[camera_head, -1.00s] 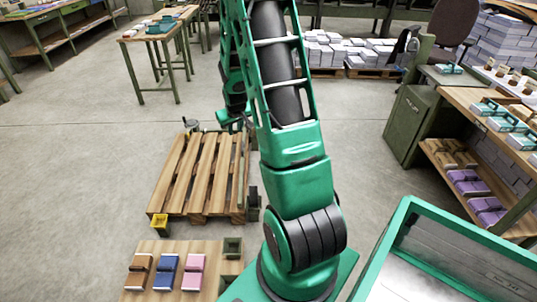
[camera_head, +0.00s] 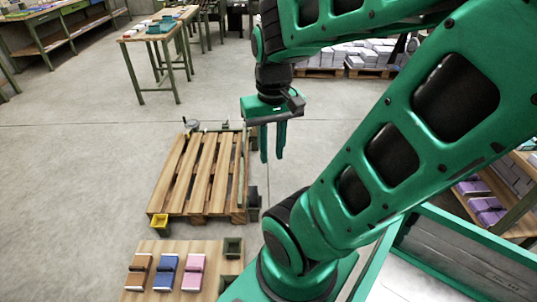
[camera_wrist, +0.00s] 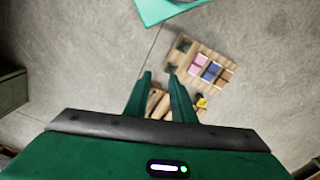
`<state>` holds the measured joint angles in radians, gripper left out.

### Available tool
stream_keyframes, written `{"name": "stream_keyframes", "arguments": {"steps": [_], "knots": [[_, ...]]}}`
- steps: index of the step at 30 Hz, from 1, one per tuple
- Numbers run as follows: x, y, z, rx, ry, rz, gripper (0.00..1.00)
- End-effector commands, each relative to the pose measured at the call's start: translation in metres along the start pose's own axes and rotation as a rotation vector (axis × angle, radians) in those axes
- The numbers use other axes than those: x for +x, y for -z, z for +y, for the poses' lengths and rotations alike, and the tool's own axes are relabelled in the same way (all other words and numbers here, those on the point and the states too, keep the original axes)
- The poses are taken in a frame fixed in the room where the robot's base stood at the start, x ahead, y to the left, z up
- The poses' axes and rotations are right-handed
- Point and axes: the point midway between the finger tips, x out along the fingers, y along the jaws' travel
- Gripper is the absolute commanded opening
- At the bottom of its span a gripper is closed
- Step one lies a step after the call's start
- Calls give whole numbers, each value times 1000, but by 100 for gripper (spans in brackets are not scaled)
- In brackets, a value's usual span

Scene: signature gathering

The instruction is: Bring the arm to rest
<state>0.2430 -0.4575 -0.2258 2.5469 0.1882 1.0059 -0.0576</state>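My green gripper (camera_head: 272,158) hangs in the air over the floor, with its fingers pointing down, just right of the wooden pallet in the head view. Its two fingers show a gap between them, and it is open and empty. In the wrist view the gripper (camera_wrist: 160,75) also shows nothing held, with the pallet (camera_wrist: 157,106) visible beyond the fingers. My arm bends up to the right and back over to the left in the head view.
The pallet (camera_head: 194,175) lies on the floor. A wooden board (camera_head: 150,250) with brown, blue and pink items lies nearer me. A green-rimmed bin (camera_head: 470,235) stands at the right. A table (camera_head: 139,41) stands at the back left. The floor at left is clear.

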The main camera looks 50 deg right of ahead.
Motion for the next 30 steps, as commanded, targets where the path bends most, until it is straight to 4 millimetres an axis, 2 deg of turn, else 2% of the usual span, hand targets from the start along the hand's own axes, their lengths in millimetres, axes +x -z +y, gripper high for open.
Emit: {"name": "stream_keyframes", "arguments": {"steps": [2, 5, 30], "knots": [[-2, -17, -7, 3, 8, -14, 23], [-3, -24, -7, 4, 11, -25, 23], [-3, -24, -7, 5, 11, -27, 23]]}}
